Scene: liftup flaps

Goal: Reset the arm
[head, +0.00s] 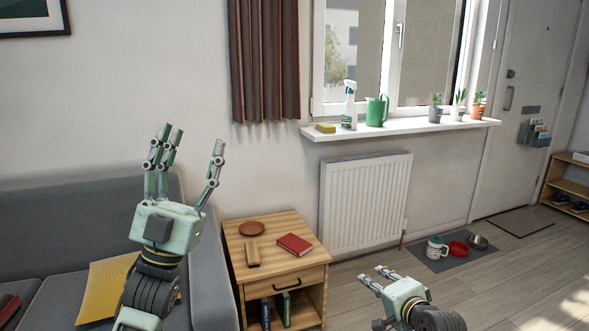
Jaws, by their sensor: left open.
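My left gripper (191,142) is raised on the left side of the head view, pointing up in front of the sofa and wall. Its fingers are spread apart and nothing is between them. My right gripper (374,275) is low at the bottom, right of the wooden nightstand. Its fingers point to the upper left, over the wood floor. I see nothing held in it, but the view does not clearly show how far its fingers are apart. Neither gripper appears to hold any object.
The nightstand (316,263) carries a red book (294,244), a brown dish (251,228) and a small tan object. A grey sofa (60,225) stands left. A white radiator (365,205) hangs below the windowsill (400,129).

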